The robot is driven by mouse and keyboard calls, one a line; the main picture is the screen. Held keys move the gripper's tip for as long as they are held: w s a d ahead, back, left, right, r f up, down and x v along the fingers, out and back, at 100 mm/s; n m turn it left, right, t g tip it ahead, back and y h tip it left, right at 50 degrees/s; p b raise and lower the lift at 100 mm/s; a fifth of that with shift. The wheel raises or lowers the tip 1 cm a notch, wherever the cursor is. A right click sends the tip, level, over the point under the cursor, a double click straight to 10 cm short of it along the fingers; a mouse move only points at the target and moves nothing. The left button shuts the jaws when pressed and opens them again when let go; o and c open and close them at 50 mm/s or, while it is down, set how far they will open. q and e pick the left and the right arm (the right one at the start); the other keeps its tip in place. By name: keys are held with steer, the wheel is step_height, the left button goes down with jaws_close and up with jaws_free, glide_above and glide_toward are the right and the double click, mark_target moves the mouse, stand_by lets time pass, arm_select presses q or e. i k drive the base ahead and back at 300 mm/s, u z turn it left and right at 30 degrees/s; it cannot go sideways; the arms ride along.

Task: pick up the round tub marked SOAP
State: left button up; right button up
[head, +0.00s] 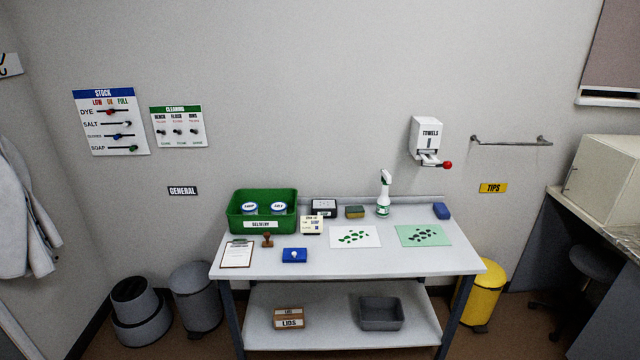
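Two round tubs with white tops and blue edges sit side by side in the green DELIVERY bin (233,222) at the left back of the bench. The left tub (249,207) and the right tub (279,207) each bear a short dark word. The words are too small to tell surely which one is SOAP. The bin's front wall hides the lower parts of both tubs. Neither of my grippers shows in the head view.
The bench (345,266) also holds a clipboard (237,254), stamp (267,241), blue box (294,255), cream box (312,225), sponge (355,212), spray bottle (383,195) and two spotted sheets. Its front edge is mostly clear. A LIDS box (288,318) and grey tray (381,325) sit below.

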mark_target(250, 207)
steer(key=i, duration=0.15)
steer(key=u, duration=0.45)
steer(key=k, duration=1.1)
steer(key=z, duration=0.45)
steer(key=i, duration=1.5)
steer(key=u, duration=0.45)
